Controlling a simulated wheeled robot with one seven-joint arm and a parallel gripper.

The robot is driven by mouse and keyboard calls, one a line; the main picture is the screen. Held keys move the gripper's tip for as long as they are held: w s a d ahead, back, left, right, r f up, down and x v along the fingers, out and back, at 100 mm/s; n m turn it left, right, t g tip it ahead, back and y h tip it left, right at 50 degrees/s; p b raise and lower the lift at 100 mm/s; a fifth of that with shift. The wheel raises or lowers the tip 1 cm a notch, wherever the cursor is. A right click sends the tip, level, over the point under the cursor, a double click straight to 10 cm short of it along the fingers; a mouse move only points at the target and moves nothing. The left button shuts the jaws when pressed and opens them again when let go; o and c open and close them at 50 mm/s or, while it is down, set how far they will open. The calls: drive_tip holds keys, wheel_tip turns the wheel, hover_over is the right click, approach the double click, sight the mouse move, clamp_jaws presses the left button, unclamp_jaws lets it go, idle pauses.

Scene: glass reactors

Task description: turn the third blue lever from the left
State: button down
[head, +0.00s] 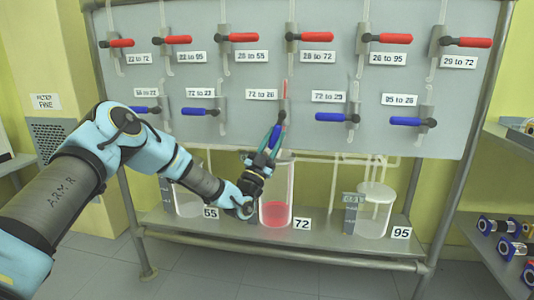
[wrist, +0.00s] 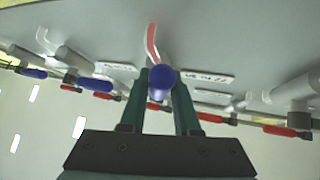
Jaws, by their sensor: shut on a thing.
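The third blue lever from the left (head: 276,136) hangs pointing downward below the label "72 to 26". My gripper (head: 269,143) is at it from below, with its two green fingers shut on the lever. In the wrist view, the round blue end of the lever (wrist: 160,82) lies between the fingertips of my gripper (wrist: 161,76). The other blue levers, such as the second (head: 198,111) and fourth (head: 331,117), lie roughly level. Red liquid shows in the tube (head: 285,89) above the held lever.
A row of red levers (head: 317,37) runs along the panel's top. Below stand a beaker with red liquid (head: 275,213) by the "72" label, and a clear beaker (head: 373,215) near "95". A shelf (head: 490,250) with coils is at the right.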

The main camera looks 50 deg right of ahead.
drive_tip(key=n+t, duration=0.1)
drive_tip(key=n+t+b, duration=0.1)
drive_tip(key=s+n+t+b, duration=0.1)
drive_tip(key=shift+d+f+n+t, duration=0.3)
drive_tip(key=shift+f+n+t, duration=0.1)
drive_tip(key=shift+s+d+r+n+t+y+b, duration=0.1)
drive_tip(key=shift+n+t+y+b, duration=0.15)
drive_tip(key=shift+n+t, duration=0.3)
drive_tip(key=shift+s+d+r+n+t+y+b, duration=0.15)
drive_tip(key=shift+n+t+b, duration=0.1)
drive_tip(key=shift+n+t, duration=0.3)
drive_tip(key=shift+a, duration=0.1)
drive_tip(key=c, duration=0.6)
unclamp_jaws()
drive_tip(key=v, duration=1)
drive_tip(key=shift+a+f, duration=0.25)
drive_tip(key=shift+f, duration=0.1)
